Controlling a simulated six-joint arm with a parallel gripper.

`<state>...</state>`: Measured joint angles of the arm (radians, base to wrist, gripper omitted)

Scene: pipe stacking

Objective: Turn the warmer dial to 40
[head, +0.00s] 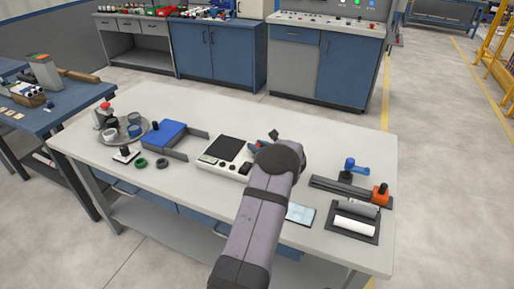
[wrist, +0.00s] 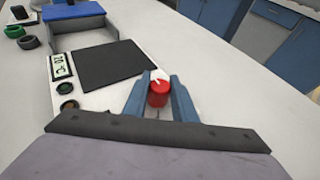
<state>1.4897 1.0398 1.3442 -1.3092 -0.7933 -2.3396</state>
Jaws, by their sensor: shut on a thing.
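The warmer (head: 210,160) is a white box with a black plate (wrist: 105,66) on top. A small display (wrist: 62,67) at its left edge shows a temperature in °C, sideways and too small to read surely. The red dial (wrist: 158,94) with a white pointer mark sits at the warmer's near right corner in the wrist view. My gripper (wrist: 157,97) is shut on the dial, one blue finger on each side.
Two round dark buttons (wrist: 67,96) lie left of the dial. A blue box (head: 165,134) and a round tray (head: 118,139) with cups stand to the left. A rail with a blue handle (head: 356,167) and a dark tray with pipes (head: 355,224) stand right.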

